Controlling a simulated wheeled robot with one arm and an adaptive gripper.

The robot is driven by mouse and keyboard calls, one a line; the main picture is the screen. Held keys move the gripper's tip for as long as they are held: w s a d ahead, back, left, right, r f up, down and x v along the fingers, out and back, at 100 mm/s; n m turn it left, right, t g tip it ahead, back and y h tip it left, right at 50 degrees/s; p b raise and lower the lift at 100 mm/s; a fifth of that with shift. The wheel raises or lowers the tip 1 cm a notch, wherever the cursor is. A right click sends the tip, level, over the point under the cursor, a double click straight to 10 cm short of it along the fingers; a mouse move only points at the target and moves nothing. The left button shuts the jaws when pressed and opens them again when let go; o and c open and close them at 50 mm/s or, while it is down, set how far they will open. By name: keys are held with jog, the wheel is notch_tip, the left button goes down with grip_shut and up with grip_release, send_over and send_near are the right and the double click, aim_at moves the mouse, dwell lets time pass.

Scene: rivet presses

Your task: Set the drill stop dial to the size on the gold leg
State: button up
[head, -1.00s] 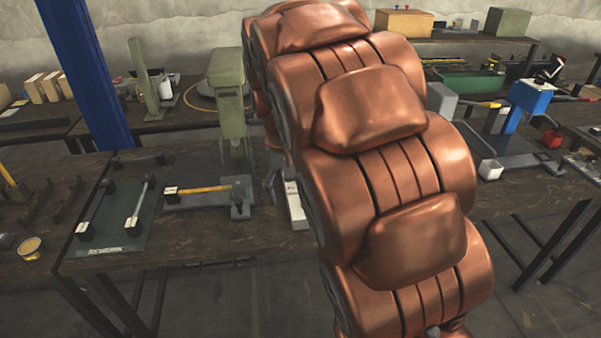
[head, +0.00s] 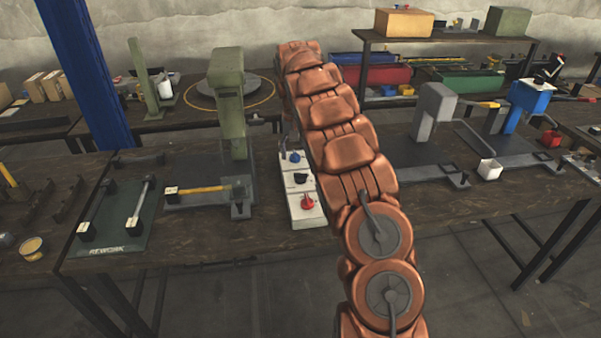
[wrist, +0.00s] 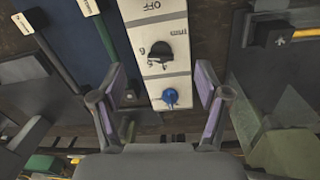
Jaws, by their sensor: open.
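The white control box (head: 302,195) has a blue knob (head: 294,157), a black dial (head: 300,178) and a red knob (head: 308,202). My gripper (wrist: 160,88) is open and empty, its two fingers apart over the box. In the wrist view the box appears upside down, with "OFF", "mm" and a few digits. The black dial (wrist: 157,52) lies beyond the fingertips, and the blue knob (wrist: 170,97) shows between the fingers. A yellow leg (head: 203,189) with a white tag (head: 171,191) lies on the left fixture; its tag is too small to read.
A green press (head: 230,105) stands left of the box and a grey press (head: 433,115) right. Tagged rods (wrist: 60,65) show at upper left in the wrist view.

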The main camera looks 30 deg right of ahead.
aim_at(300, 174)
jog(key=shift+t+y, duration=0.3)
jog(key=w+d+f, duration=0.2)
jog(key=w+f, duration=0.1)
jog(key=shift+d+f, duration=0.25)
jog(key=shift+d, duration=0.15)
jog(key=shift+f+p, duration=1.3)
jog(key=shift+f, duration=2.65)
jog(key=shift+c, duration=0.2)
jog(key=c, duration=1.1)
